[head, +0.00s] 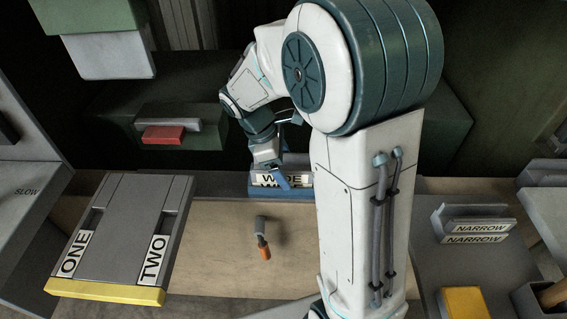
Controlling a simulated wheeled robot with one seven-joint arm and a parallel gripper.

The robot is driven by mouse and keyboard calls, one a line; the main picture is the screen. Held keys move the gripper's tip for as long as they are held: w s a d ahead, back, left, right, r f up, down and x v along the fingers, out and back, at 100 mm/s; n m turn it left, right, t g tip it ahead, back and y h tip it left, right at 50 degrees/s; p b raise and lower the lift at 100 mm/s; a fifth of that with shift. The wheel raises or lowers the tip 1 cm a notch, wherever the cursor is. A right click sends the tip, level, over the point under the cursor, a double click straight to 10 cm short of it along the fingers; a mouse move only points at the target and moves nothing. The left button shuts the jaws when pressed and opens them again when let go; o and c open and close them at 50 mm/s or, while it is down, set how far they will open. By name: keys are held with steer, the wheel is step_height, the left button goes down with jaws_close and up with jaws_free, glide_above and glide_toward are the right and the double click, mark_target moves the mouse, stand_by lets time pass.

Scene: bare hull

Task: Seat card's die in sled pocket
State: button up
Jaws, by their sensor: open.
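My gripper (281,176) is low at the centre, in front of a blue holder (290,193) with a white plate marked WIDE (296,180). Its fingers partly cover the lettering. It is open; contact with the plate or holder cannot be told. A grey holder at the right has plates marked NARROW (480,227). A grey board (125,225) with a yellow front edge lies at the left, with two slots labelled ONE (75,254) and TWO (153,257). I cannot tell which thing is the card, die or sled.
A small grey and orange tool (262,238) lies on the bare tan surface at the centre. A red and grey piece (165,133) sits by a green box at the back left. A yellow block (465,301) is at the lower right. My arm hides the right-centre.

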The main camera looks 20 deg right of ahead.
steer(key=v, duration=1.2)
steer(key=s+d+f+m+t+y, duration=0.1)
steer(key=s+d+m+t+y, duration=0.1)
steer(key=s+m, duration=0.5)
steer(key=s+d+f+m+t+y, duration=0.2)
steer(key=s+m, duration=0.5)
steer(key=s, duration=0.1)
steer(key=shift+d+f+m+p, duration=0.2)
steer(key=shift+f+m+p, duration=0.1)
steer(key=shift+p, duration=0.15)
steer(key=shift+r, duration=0.3)
